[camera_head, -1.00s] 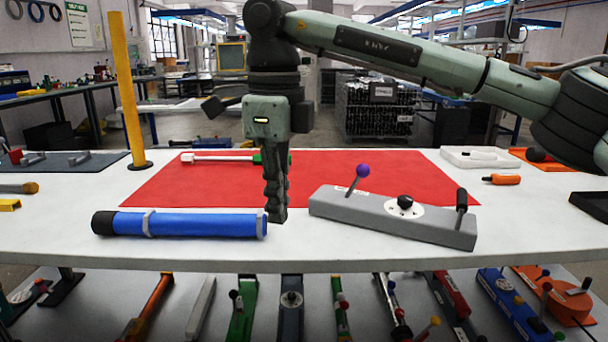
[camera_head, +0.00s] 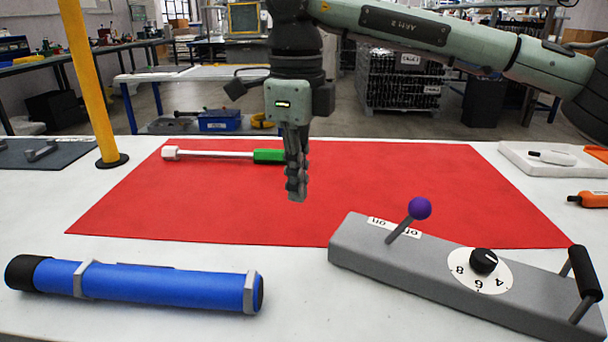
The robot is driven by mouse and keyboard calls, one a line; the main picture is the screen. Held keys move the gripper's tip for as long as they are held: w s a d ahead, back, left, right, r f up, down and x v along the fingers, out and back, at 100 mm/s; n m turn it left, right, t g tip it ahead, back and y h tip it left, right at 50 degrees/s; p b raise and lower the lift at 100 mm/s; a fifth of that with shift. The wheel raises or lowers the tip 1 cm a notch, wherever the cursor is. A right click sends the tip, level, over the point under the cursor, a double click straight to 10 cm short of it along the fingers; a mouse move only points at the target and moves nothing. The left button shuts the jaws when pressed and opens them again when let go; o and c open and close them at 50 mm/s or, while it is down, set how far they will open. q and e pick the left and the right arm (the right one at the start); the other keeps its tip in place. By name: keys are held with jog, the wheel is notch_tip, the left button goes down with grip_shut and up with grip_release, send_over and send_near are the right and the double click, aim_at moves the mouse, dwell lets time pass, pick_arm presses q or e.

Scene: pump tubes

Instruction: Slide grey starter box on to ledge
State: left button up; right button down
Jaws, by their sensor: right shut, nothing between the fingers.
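The grey starter box (camera_head: 430,275) lies at an angle at the front right of the table. It has a purple-knobbed lever (camera_head: 419,208), a black dial on a white numbered disc (camera_head: 468,277) and a black handle (camera_head: 585,272) at its right end. Its left end is beside the front edge of the red mat (camera_head: 400,185). My right gripper (camera_head: 297,198) points down over the mat, shut and empty, to the left of the box and apart from it. My left gripper is not in view. No ledge can be made out for certain.
A blue tube (camera_head: 140,284) with a black end lies at the front left. A green-handled tool (camera_head: 215,154) lies at the back of the mat. A yellow post (camera_head: 90,80) stands back left. A white tray (camera_head: 545,160) and an orange-handled item (camera_head: 592,200) are at the right.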

aim_at(336, 235)
notch_tip(336, 235, down, 7)
jog(key=shift+d+f+p, duration=0.1)
jog(key=shift+d+p, duration=0.05)
jog(key=shift+p, duration=0.15)
jog(key=d, duration=0.2)
jog(key=shift+s+d+r, duration=0.2)
jog(key=shift+s+d, duration=0.1)
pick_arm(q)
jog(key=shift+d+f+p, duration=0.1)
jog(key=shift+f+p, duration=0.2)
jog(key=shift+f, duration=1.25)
pick_arm(e)
jog(key=shift+s+d+f, duration=0.1)
jog(key=shift+s+d, duration=0.1)
jog(key=shift+d, duration=0.3)
jog(key=shift+d, duration=0.15)
jog(key=shift+s+d+f+b, duration=0.1)
jog(key=shift+s+d+b, duration=0.2)
jog(key=shift+d+b, duration=0.5)
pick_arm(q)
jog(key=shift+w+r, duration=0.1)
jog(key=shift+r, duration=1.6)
pick_arm(e)
jog(key=shift+s+d, duration=0.1)
jog(key=shift+d, duration=0.25)
